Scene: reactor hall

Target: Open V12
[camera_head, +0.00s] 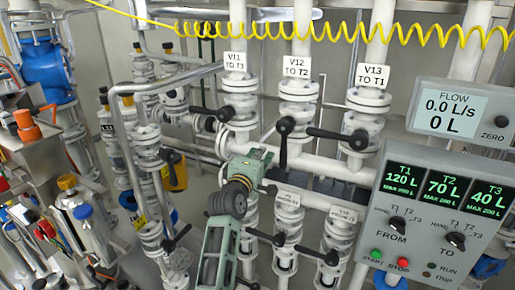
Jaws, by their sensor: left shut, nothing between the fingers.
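The V12 valve (297,110) is white and sits in the middle pipe, under a label reading "V12 TO T2" (297,66). Its black lever (283,150) hangs straight down from its hub, in line with the pipe. My left gripper (268,186) is grey-green with dark parts, just below and left of the lever's lower end. It is shut and holds nothing. I cannot tell whether it touches the lever. My right gripper is not in view.
The V11 lever (204,112) and V13 lever (328,134) lie crosswise to their pipes. More black levers are below. A control panel (385,255) and a flow display (450,108) reading 0.0 L/s stand at right. A yellow coiled hose (330,33) crosses the top.

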